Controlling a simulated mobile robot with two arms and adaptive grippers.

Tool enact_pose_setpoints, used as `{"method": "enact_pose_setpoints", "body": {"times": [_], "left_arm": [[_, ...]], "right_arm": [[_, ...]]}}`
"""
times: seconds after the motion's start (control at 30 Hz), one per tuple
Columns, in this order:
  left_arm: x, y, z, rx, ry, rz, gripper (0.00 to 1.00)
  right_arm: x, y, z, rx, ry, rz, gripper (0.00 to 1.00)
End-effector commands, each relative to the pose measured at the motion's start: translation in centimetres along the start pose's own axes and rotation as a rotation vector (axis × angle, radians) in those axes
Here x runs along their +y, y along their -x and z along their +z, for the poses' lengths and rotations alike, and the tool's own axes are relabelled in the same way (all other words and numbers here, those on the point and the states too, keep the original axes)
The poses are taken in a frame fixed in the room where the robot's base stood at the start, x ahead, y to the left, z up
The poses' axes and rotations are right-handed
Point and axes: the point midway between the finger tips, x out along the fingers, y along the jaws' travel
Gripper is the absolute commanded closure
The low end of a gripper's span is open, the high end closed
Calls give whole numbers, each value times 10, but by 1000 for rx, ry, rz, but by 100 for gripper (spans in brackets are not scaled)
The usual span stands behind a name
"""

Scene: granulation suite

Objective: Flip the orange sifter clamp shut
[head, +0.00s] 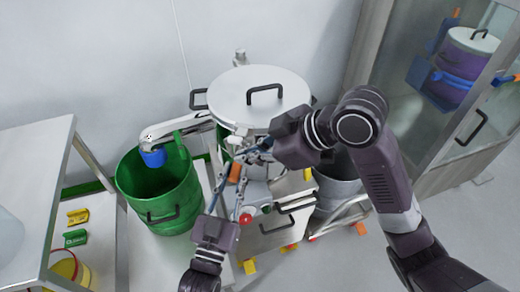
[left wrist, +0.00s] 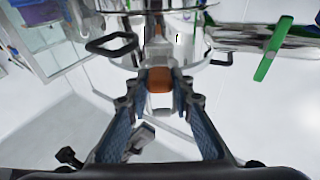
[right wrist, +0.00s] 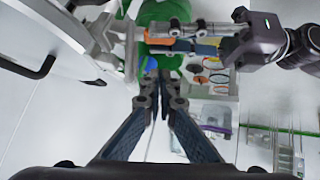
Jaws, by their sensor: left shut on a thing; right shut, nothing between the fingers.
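The orange sifter clamp (head: 235,172) sits at the front of the steel sifter (head: 275,110), below its lid. My left gripper (head: 234,187) reaches up from below and is shut on the clamp. In the left wrist view the clamp's orange end (left wrist: 160,80) lies between the left fingertips. My right gripper (head: 246,156) comes in from the right, shut and empty, just above the clamp. In the right wrist view its fingertips (right wrist: 158,82) meet, with the orange clamp (right wrist: 160,41) beyond them. The fingers partly hide the clamp, so its exact angle is unclear.
A green bin (head: 150,195) stands left of the sifter, under a spout with a blue end (head: 153,158). A metal table (head: 35,170) is at far left. A grey drum (head: 340,185) stands behind my right arm. A glass cabinet (head: 440,110) is at right.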

Motion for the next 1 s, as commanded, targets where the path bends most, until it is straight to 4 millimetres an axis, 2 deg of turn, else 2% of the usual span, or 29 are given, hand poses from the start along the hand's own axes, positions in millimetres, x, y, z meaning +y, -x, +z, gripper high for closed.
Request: {"method": "enact_pose_setpoints", "body": {"times": [0.13, 0.3, 0.5, 1.0], "left_arm": [[0, 0, 0, 1, 0, -1, 100], [-1, 0, 0, 1, 0, -1, 100], [0, 0, -1, 1, 0, -1, 100], [0, 0, 0, 1, 0, -1, 100]], "right_arm": [[-1, -32, 0, 0, -3, -4, 100], [-1, -50, 19, -2, -4, -2, 100], [0, -59, 28, -1, -3, 1, 100], [-1, -64, 33, -3, 18, 19, 100]]}}
